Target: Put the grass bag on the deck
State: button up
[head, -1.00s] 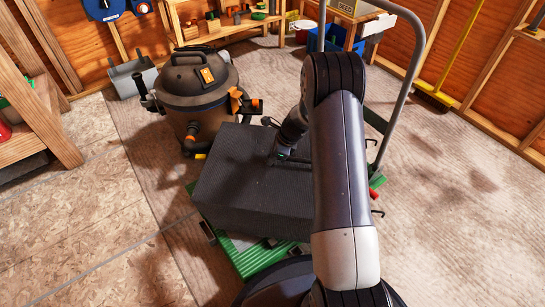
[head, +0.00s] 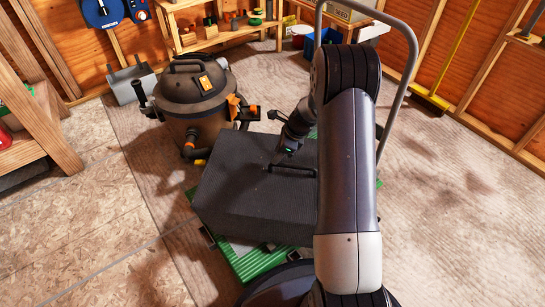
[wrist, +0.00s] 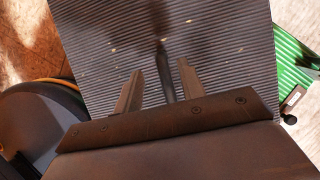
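The grass bag (head: 250,205) is a dark grey ribbed box with a thin black handle (head: 278,170) on its top. It sits over the green deck (head: 255,264), whose front edge shows below the bag; the rest of the deck is mostly hidden. My gripper (head: 287,151) is close by the handle, above the bag's top. In the wrist view my gripper (wrist: 160,70) has its two fingers apart. The dark handle bar runs between them with gaps on both sides, and the ribbed bag top (wrist: 225,60) fills the background.
A brown shop vacuum (head: 200,100) stands close behind the bag on the left. A grey tubular push handle (head: 402,90) rises behind my arm. A wooden bench (head: 25,135) is at the left.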

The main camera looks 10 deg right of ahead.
jog(key=p+v, duration=0.1)
jog(key=v, duration=0.4)
jog(key=shift+r, duration=0.1)
dwell(0.6)
